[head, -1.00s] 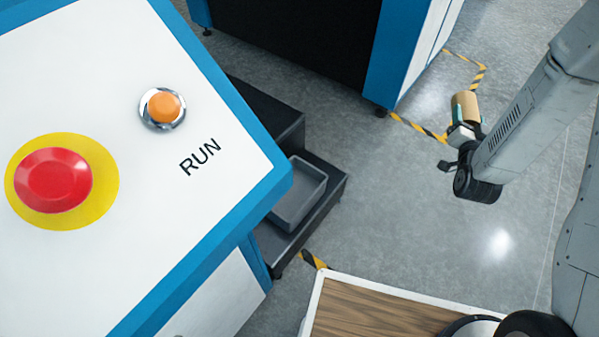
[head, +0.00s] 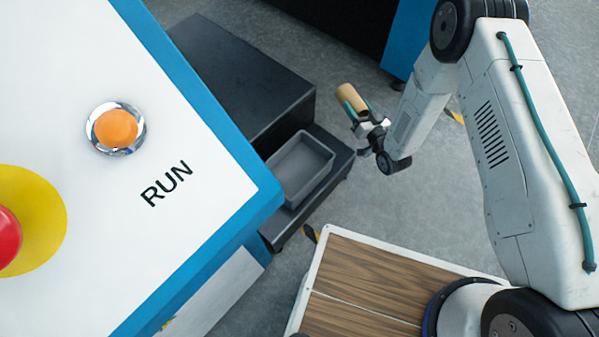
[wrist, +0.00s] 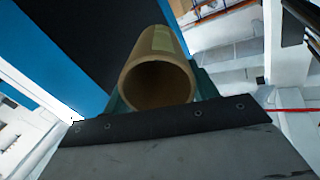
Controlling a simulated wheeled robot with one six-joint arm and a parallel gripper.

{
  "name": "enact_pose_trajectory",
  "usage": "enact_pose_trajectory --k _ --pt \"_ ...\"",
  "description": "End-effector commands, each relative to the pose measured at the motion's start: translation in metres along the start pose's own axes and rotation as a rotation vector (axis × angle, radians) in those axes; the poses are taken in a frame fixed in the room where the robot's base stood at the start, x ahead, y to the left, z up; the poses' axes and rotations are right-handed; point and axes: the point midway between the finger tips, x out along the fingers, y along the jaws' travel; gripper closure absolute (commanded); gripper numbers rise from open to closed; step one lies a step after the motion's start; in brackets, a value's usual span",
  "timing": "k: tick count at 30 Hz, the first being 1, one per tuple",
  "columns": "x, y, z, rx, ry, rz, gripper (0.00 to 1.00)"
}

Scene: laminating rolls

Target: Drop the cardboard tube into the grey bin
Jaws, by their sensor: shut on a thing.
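The cardboard tube (head: 350,97) is a short tan cylinder held in my gripper (head: 362,116) in the head view. In the wrist view the tube (wrist: 158,80) points away from the camera, its open end facing me, between the jaws. My gripper is shut on it; the fingertips are partly hidden. The grey bin (head: 329,174) is a shallow open tray on a low black step, left of and below the gripper in the head view. The tube is apart from the bin, up and right of it. The bin looks empty; its near left corner is close behind the console edge.
A white console with blue edging (head: 262,205), an orange RUN button (head: 116,128) and a red button (head: 5,238) fills the left. A black stepped unit (head: 240,75) stands behind the bin. Grey floor (head: 395,205) lies open to the bin's right.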

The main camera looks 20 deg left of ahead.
Motion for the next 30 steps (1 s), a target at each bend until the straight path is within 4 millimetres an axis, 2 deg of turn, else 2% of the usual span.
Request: enact_pose_trajectory --k 1,3,6,10,13,17,30 --pt "0.005 -0.019 0.029 0.001 -0.020 -0.060 0.65" --pt "0.009 -0.043 0.061 0.002 -0.042 -0.136 0.65" --pt "0.009 -0.074 0.101 0.003 -0.067 -0.235 0.65" --pt "0.005 -0.104 0.141 0.004 -0.093 -0.331 0.65" --pt "0.001 -0.119 0.160 0.005 -0.105 -0.378 0.65" --pt "-0.001 -0.126 0.172 0.005 -0.111 -0.405 0.65" --pt "-0.002 -0.115 0.215 0.004 -0.112 -0.407 0.65"
